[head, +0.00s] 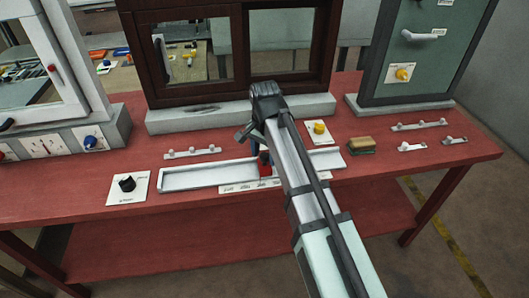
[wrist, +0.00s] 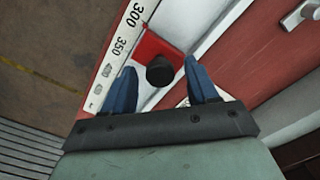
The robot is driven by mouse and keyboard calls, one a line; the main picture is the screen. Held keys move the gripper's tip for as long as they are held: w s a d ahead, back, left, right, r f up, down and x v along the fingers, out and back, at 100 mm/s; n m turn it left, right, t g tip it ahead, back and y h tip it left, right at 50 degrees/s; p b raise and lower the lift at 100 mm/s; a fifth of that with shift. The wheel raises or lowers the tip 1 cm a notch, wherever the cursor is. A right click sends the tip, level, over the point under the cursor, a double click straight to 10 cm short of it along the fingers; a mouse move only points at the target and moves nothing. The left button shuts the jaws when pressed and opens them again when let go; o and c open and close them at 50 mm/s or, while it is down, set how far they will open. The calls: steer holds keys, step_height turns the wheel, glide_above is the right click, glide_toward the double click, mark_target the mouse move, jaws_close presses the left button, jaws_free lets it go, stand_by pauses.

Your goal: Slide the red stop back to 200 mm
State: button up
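The red stop (head: 264,168) sits on the pale rail (head: 195,179) on the red bench, partly hidden by my arm in the head view. In the wrist view the red stop (wrist: 151,45) carries a round black knob (wrist: 160,71). It lies beside the white scale (wrist: 117,48), near the 300 and 350 figures; the exact reading cannot be told. My gripper (head: 257,148) is over the stop. In the wrist view its blue fingers (wrist: 162,80) are open on either side of the knob, with gaps on both sides. The 200 mark is not in view.
A black dial (head: 127,184) is left of the rail. A strip with pegs (head: 192,153) lies behind it. A yellow button (head: 320,128) and a sponge-like block (head: 361,145) are to the right. A dark window frame (head: 165,95) stands behind.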

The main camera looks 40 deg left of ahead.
jaws_close()
stand_by(0.3)
steer(key=s+a, duration=0.7)
steer(key=shift+s+a, duration=0.2)
steer(key=shift+a, duration=0.05)
jaws_free()
steer(key=shift+r, duration=0.1)
stand_by(0.4)
step_height(320, 180, up, 14)
steer(key=shift+f, duration=0.2)
stand_by(0.3)
stand_by(0.5)
